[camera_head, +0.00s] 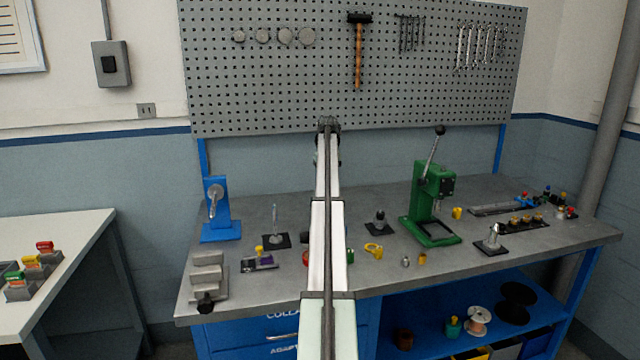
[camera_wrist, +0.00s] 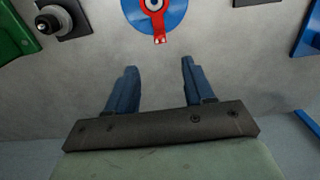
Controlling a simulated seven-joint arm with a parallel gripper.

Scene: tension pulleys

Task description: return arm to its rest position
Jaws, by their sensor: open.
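My gripper (camera_wrist: 159,66) shows in the wrist view with its two blue fingers spread apart and nothing between them. A blue disc (camera_wrist: 176,20) with a red lever (camera_wrist: 159,22) lies ahead of the fingertips, apart from them. In the head view my arm reaches straight up the middle of the picture over the workbench (camera_head: 380,292). My gripper cannot be made out there, and the arm hides part of the bench behind it.
A green lever press (camera_head: 434,200) stands right of my arm and a blue device (camera_head: 219,212) stands at the left. A grey stepped block (camera_head: 207,275) sits at the front left. Small parts dot the bench. A pegboard (camera_head: 270,85) rises behind.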

